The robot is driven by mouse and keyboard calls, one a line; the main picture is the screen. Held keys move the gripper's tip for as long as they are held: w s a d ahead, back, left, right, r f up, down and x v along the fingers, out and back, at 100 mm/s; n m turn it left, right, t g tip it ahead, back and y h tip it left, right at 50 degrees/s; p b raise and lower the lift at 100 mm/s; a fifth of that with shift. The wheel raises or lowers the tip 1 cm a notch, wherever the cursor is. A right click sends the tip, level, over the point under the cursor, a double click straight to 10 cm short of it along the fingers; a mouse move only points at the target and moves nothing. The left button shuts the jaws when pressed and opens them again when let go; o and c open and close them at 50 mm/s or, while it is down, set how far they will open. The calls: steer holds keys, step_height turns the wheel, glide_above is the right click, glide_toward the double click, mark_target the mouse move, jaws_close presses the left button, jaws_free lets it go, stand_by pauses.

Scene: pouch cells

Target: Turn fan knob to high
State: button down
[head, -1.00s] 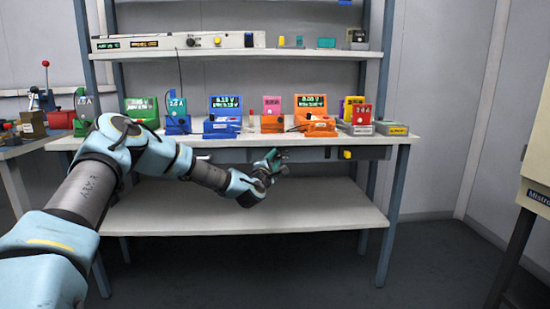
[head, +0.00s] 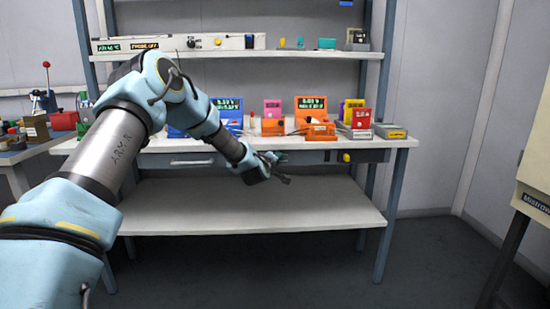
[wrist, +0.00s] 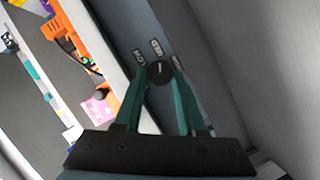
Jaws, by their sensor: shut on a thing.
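A round black knob (wrist: 160,74) sits on a dark grey panel (wrist: 119,22) in the wrist view, with a light pointer mark on it. Several small white-lettered labels (wrist: 156,47) stand in an arc around its far side; I cannot read them surely. The mark points roughly at the middle label. My gripper (wrist: 159,70) has its green fingertips on both sides of the knob, shut on it. In the head view my gripper (head: 281,168) is at the dark front strip under the bench top, and the knob is hidden there.
The white bench top (head: 365,143) lies just above my gripper, with orange (head: 312,118) and red (head: 361,118) devices on it. A yellow knob (head: 345,157) is on the front strip to the right. The lower shelf (head: 330,205) is bare.

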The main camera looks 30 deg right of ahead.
steer(key=shift+s+d+r+m+t+y+p, duration=0.1)
steer(key=shift+d+m+t+y+p, duration=0.15)
steer(key=shift+m+y+p, duration=1.1)
steer(key=shift+s+d+r+m+t+y+p, duration=0.15)
steer(key=shift+m+y+p, duration=0.45)
steer(key=shift+m+p, duration=1.4)
steer(key=shift+d+m+t+y+p, duration=0.25)
steer(key=shift+m+y+p, duration=0.8)
steer(key=shift+p, duration=1.1)
steer(key=shift+a+f, duration=0.1)
steer(key=shift+a, duration=0.05)
steer(key=c, duration=0.5)
jaws_free()
steer(key=b+v, duration=0.1)
steer(key=v, duration=0.9)
steer(key=shift+s, duration=0.35)
